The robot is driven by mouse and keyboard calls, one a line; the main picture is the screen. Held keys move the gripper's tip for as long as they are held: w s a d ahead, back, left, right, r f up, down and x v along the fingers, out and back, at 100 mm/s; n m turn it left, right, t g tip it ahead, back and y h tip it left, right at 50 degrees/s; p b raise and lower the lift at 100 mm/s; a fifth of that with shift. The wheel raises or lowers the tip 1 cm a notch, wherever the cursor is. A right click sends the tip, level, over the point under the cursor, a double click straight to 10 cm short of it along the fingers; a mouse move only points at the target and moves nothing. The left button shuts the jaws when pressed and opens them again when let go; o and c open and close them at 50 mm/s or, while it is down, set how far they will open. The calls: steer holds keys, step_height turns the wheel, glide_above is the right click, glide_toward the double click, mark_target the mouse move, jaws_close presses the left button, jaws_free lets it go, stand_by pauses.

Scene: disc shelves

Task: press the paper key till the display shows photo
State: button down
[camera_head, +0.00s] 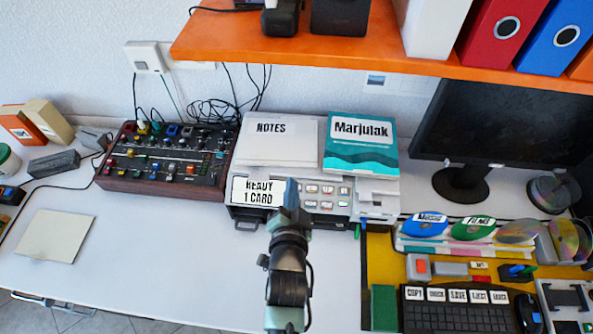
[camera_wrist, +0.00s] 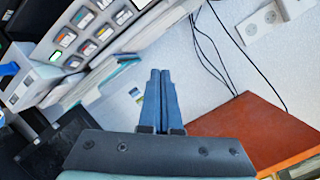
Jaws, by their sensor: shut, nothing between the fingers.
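A white printer (camera_head: 358,212) stands at the back middle of the desk. Its display (camera_head: 257,191) reads "READY 1 CARD". Right of the display is a panel of small keys (camera_head: 328,190); these keys also show in the wrist view (camera_wrist: 89,47), one of them lit green. Their labels are too small to read, so I cannot tell which is the paper key. My gripper (camera_head: 291,185) is shut and empty, its blue fingers upright between display and keys in the head view. In the wrist view my gripper (camera_wrist: 160,74) points past the keys, with no contact visible.
A folder marked "NOTES" (camera_head: 280,138) and a teal book (camera_head: 361,145) lie on top of the printer. A mixer (camera_head: 168,157) stands left. An orange shelf (camera_head: 330,58) overhangs the back. A keyboard (camera_head: 455,317) lies at front right. The desk's left front is mostly clear.

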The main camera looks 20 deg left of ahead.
stand_by(0.4)
steer(key=w+f+b, duration=0.1)
steer(key=f+b, duration=0.1)
steer(key=b, duration=0.1)
steer(key=w+f+b, duration=0.1)
steer(key=f+b, duration=0.2)
steer(key=w+a+f+b, duration=0.1)
steer(key=w+f+b, duration=0.1)
steer(key=b, duration=0.1)
steer(key=shift+a+f, duration=0.1)
steer(key=shift+f, duration=0.25)
steer(key=shift+b, duration=0.3)
stand_by(1.5)
steer(key=shift+w+f+b, duration=0.2)
steer(key=shift+f+b, duration=0.15)
steer(key=shift+w+a+f+b, duration=0.1)
steer(key=shift+w+f+b, duration=0.05)
steer(key=shift+f+b, duration=0.3)
stand_by(0.5)
steer(key=shift+r, duration=0.15)
steer(key=shift+s+r+p, duration=0.4)
steer(key=shift+r+p, duration=0.25)
steer(key=shift+p, duration=0.35)
steer(key=shift+r, duration=0.1)
